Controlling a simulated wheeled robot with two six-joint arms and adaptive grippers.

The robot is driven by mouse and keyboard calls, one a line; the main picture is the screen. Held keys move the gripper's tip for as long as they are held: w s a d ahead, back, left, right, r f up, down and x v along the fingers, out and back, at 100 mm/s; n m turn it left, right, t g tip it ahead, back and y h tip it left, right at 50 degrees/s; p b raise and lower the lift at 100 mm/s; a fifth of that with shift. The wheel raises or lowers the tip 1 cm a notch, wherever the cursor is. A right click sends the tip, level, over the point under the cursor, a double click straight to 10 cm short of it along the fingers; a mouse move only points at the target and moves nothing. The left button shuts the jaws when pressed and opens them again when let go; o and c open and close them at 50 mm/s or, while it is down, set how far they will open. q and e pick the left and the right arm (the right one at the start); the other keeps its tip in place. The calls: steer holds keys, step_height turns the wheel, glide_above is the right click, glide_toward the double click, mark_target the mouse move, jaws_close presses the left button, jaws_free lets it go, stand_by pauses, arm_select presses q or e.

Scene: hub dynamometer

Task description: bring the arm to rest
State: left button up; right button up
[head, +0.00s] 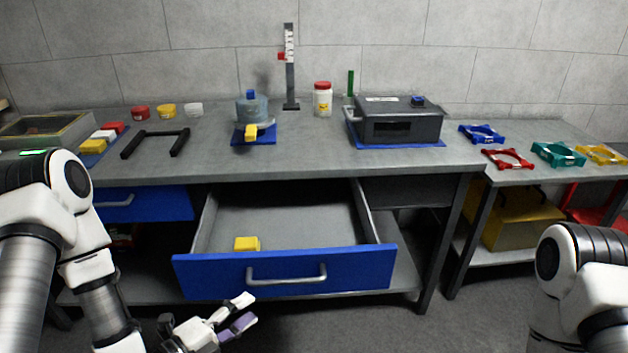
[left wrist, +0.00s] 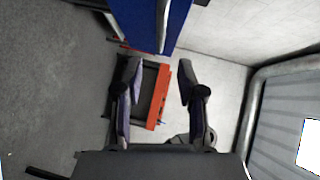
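My left gripper (head: 240,318) is low in front of the open drawer's blue front, apart from it. Its two fingers are spread with nothing between them. They also show apart in the left wrist view (left wrist: 160,85), with a red-orange object (left wrist: 158,97) beyond them. My right arm (head: 575,285) enters at the lower right of the head view, but its gripper is out of the picture.
The blue-fronted drawer (head: 290,275) is pulled out, with a yellow block (head: 247,243) inside. A side table (head: 572,172) stands right.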

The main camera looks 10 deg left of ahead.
arm_select(q)
steer(key=s+d+f+n+g+y+p, duration=0.35)
steer(key=s+f+g+p, duration=0.25)
steer(key=s+g+p, duration=0.3)
steer(key=s+a+f+n+g+y, duration=0.2)
steer(key=s+n, duration=0.3)
steer(key=n, duration=0.4)
steer(key=s+a+f+n+g+y+p, duration=0.1)
steer(key=s+a+f+n+g+y, duration=0.1)
steer(key=n, duration=0.8)
steer(key=s+a+f+g, duration=0.1)
steer(key=s+a, duration=0.1)
steer(key=shift+s+a+f+y, duration=0.25)
steer(key=shift+s+a+y, duration=0.1)
steer(key=shift+s+a, duration=0.05)
